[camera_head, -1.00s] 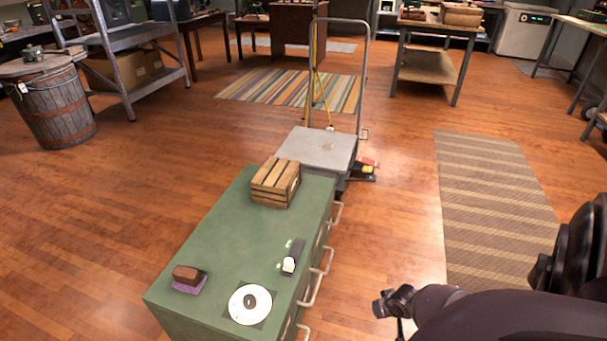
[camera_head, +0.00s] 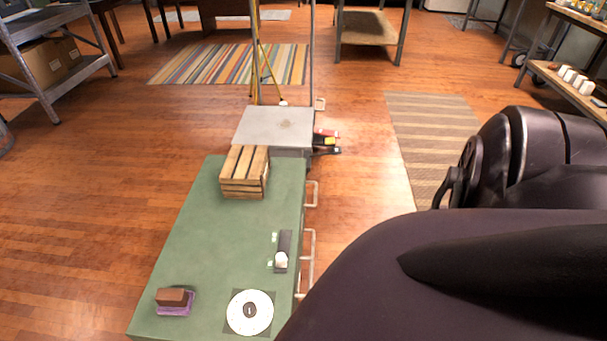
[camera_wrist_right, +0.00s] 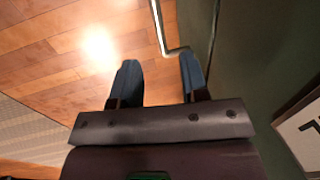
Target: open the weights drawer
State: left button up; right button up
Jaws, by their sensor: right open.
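The green cabinet (camera_head: 190,245) stands below me, with pale bar handles along its right side. A far handle (camera_head: 313,193) and a nearer handle (camera_head: 311,258) show. I cannot tell which drawer is the weights drawer. In the right wrist view, a metal handle (camera_wrist_right: 159,28) stands beside the green drawer front (camera_wrist_right: 255,50), and part of a white label (camera_wrist_right: 302,135) shows at right. My right gripper (camera_wrist_right: 158,62) is open and empty, its fingertips just short of the handle. My right arm hides this gripper in the head view. My left gripper is out of view.
On the cabinet top are a wooden crate (camera_head: 244,173), a white disc (camera_head: 250,312), a brown block on a purple pad (camera_head: 174,301) and a small dark device (camera_head: 283,248). A platform scale (camera_head: 275,127) stands behind. Bare floor lies right of the handles.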

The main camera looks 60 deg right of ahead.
pick_arm(q)
jog(key=b, duration=0.2)
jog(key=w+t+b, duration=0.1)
jog(key=b, duration=0.1)
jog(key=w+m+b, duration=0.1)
jog(key=b, duration=0.2)
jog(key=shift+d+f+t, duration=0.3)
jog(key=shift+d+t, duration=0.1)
pick_arm(e)
jog(key=f, duration=0.3)
jog(key=w+f, duration=0.1)
jog(key=f, duration=0.6)
jog(key=shift+w+a, duration=0.2)
jog(key=shift+a, duration=0.15)
jog(key=shift+r, duration=0.1)
grip_shut()
